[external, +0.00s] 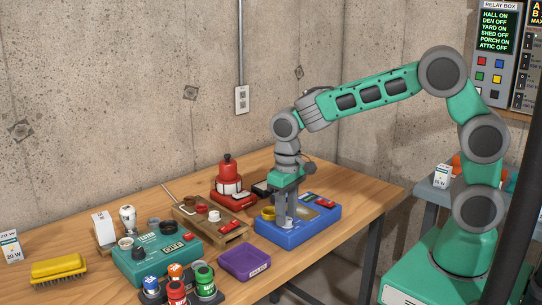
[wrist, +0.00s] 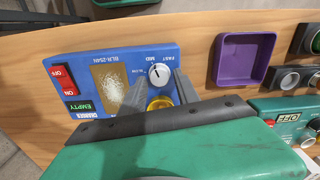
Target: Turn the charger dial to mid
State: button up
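The blue charger (wrist: 105,62) lies on the table and shows upside down in the wrist view; it also shows in the external view (external: 300,236). Its white round dial (wrist: 158,74) has a dark pointer mark and stands near the printed MID and FAST labels. The mark's exact setting is too small to tell. My gripper (wrist: 165,84) points down over the charger, its grey fingers apart on either side of the dial and nothing held between them. I cannot tell whether they touch it. In the external view my gripper (external: 290,221) hides the dial.
The charger also carries a yellow ring-shaped part (wrist: 159,103), a red ON/OFF switch (wrist: 65,80) and a green EMPTY sign (wrist: 79,107). A purple tray (wrist: 220,63) stands beside it. A green tester (external: 155,258) and colored jars (external: 204,278) stand farther left. Bare wood lies right of the charger.

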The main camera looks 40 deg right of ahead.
notch_tip(320, 180, up, 7)
jog(key=shift+f+b, duration=0.1)
jog(key=shift+b, duration=0.35)
jog(key=s+d+t, duration=0.2)
jog(key=s+d, duration=0.4)
jog(key=d, duration=0.3)
jog(key=s+d+m+t, duration=0.1)
jog(key=s+d, duration=0.6)
jog(key=d, duration=0.2)
jog(key=shift+r+m+t, duration=0.2)
jog(key=shift+m+t, duration=0.1)
jog(key=shift+t, duration=0.1)
jog(key=shift+s+a, duration=0.1)
